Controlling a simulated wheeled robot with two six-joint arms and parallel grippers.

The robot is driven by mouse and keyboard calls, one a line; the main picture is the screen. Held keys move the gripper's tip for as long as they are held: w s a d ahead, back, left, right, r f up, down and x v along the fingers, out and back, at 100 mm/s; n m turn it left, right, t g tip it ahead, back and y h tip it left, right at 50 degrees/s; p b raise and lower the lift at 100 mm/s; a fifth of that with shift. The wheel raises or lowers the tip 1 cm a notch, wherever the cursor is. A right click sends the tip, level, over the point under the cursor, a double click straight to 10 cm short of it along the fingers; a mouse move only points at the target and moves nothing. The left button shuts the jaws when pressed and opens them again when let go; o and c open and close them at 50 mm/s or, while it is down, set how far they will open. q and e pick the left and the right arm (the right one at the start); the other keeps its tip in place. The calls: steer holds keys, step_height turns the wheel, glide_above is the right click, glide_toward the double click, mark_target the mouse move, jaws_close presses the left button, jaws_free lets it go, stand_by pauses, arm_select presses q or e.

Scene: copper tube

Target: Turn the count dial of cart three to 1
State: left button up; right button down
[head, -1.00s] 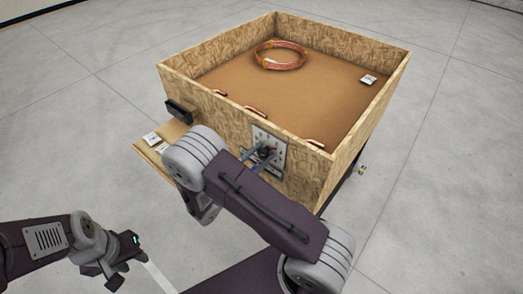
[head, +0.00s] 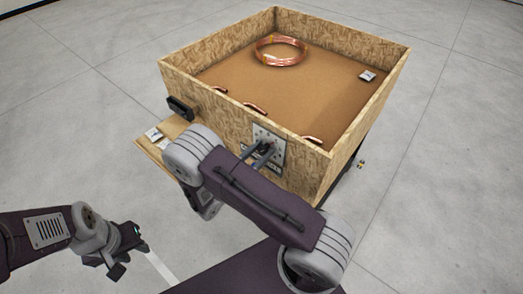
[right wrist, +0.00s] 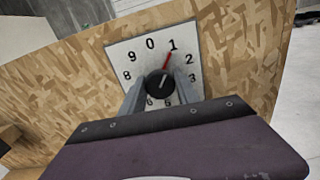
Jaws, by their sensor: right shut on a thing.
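The count dial is a white plate (right wrist: 132,62) with black numerals around a black knob (right wrist: 159,84), on the cart's wooden side. In the right wrist view a red pointer (right wrist: 167,61) above the knob is directed at the 1. My right gripper (right wrist: 160,92) is shut on the knob, one finger on each side. The fingers and wrist cover the lower numerals. In the head view the dial plate (head: 277,135) sits on the cart's near side, with my right gripper (head: 264,147) at it. My left gripper (head: 124,255) hangs over the floor at lower left, away from the cart.
The open wooden cart (head: 205,104) holds a copper coil (head: 281,51), a white card (head: 367,76) and short copper pieces along its near wall. A black handle (head: 179,108) and a small shelf (head: 150,148) are on its left.

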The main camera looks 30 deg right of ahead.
steer(key=shift+r, duration=0.1)
steer(key=c, duration=0.9)
jaws_free()
steer(key=b+v, duration=0.1)
steer(key=v, duration=0.8)
steer(key=shift+s, duration=0.1)
